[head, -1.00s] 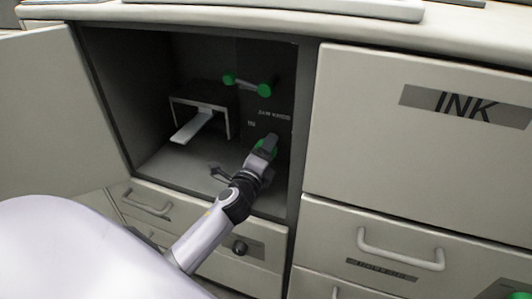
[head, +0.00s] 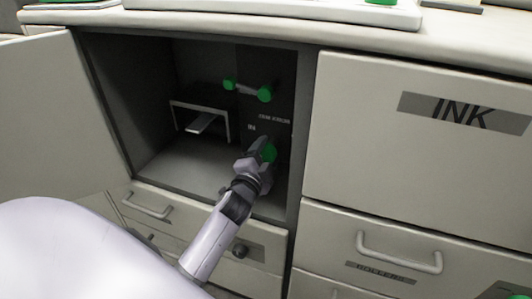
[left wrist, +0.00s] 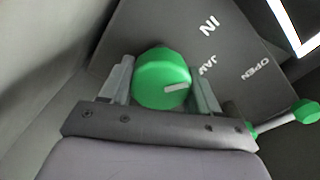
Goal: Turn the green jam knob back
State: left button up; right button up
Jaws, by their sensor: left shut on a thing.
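The green jam knob (left wrist: 160,80) sits on a dark panel inside the open cabinet, with a pale pointer line on its face. In the left wrist view it lies between the two fingers of my left gripper (left wrist: 162,88), which is shut on it. In the head view the knob (head: 269,152) shows just past the gripper (head: 262,156), partly covered by it. White lettering (left wrist: 208,68) beside the knob reads "JAM", with "IN" further off. My right gripper is in neither view.
A lever with green ends (head: 247,88) is above the knob on the same panel, near the word "OPEN". A grey bracket with a pale tongue (head: 200,123) stands left inside the cabinet.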

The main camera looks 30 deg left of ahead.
aim_at(264, 158)
pick_arm(q)
jog(key=shift+n, duration=0.3)
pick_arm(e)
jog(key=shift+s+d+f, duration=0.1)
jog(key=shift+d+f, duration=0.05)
pick_arm(q)
jog(key=o, duration=1)
jog(key=shift+s, duration=0.1)
jog(key=shift+s+d, duration=0.1)
jog(key=shift+s, duration=0.2)
jog(key=p+v, duration=0.1)
jog(key=v, duration=0.4)
jog(key=shift+s, duration=0.2)
jog(key=shift+s+d, duration=0.15)
jog(key=shift+s, duration=0.35)
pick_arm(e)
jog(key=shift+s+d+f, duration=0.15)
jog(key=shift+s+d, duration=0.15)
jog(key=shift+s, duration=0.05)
